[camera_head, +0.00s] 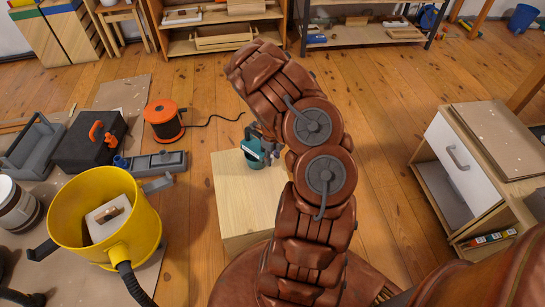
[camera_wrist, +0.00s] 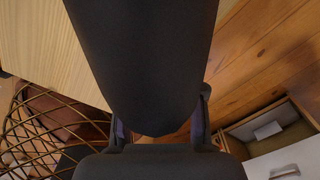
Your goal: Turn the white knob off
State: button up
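I cannot make out a white knob for certain in either view. A white block with a brown piece on top (camera_head: 108,218) lies inside the yellow bucket (camera_head: 75,240); whether this is the knob I cannot tell. In the wrist view, dark parts at the sides (camera_wrist: 160,128) look like my fingers, with a large dark shape covering the middle. What lies between them is hidden.
A white-fronted drawer cabinet (camera_head: 463,165) stands on the right. An orange cable reel (camera_head: 164,120), a black toolbox (camera_head: 92,140) and a grey tray (camera_head: 35,147) are on the left. Shelves line the back wall. Wooden floor behind the box is clear.

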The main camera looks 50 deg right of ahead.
grip_shut()
